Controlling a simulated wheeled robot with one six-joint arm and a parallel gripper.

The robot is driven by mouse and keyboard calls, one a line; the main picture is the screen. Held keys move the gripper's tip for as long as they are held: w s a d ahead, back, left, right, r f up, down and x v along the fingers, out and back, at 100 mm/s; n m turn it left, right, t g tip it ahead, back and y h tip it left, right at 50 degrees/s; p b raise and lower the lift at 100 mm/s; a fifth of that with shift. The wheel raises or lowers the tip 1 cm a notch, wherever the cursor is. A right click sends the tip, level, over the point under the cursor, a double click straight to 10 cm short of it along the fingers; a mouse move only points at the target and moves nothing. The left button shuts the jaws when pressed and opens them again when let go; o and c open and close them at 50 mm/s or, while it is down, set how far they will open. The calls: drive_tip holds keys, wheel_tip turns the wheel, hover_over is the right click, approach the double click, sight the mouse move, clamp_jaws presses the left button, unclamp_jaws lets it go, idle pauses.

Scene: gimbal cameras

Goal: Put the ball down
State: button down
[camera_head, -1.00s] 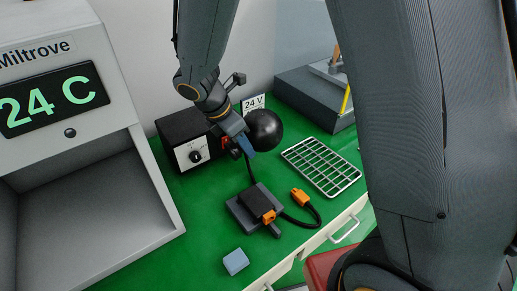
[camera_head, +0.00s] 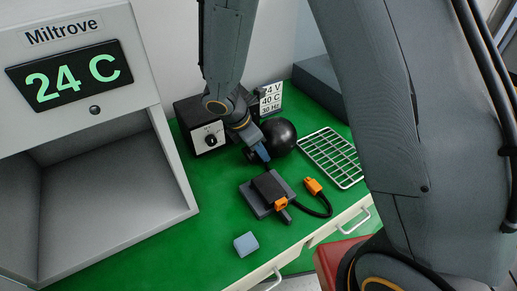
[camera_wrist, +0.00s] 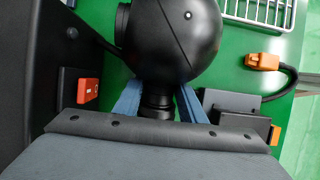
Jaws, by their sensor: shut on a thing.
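The ball is a glossy black sphere (camera_head: 280,135) over the green bench, right of the black box with a white dial panel. In the wrist view the ball (camera_wrist: 170,38) fills the top middle and has a short black neck (camera_wrist: 158,98) toward my gripper. My gripper (camera_wrist: 158,108) has blue fingers shut on that neck, one on each side. In the head view my gripper (camera_head: 262,154) is beside the ball's left side. I cannot tell whether the ball touches the bench.
A black box with a dial (camera_head: 208,137) stands left of the ball. A wire rack (camera_head: 333,158) lies to its right. A dark block with an orange connector (camera_head: 264,193) lies in front, cabled to another orange plug (camera_head: 313,186). A blue cube (camera_head: 246,244) sits near the front edge. The Miltrove cabinet (camera_head: 150,120) stands left.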

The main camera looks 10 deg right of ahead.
drive_tip(key=c, duration=1.5)
unclamp_jaws()
drive_tip(key=shift+f, duration=0.1)
drive_tip(key=o, duration=0.4)
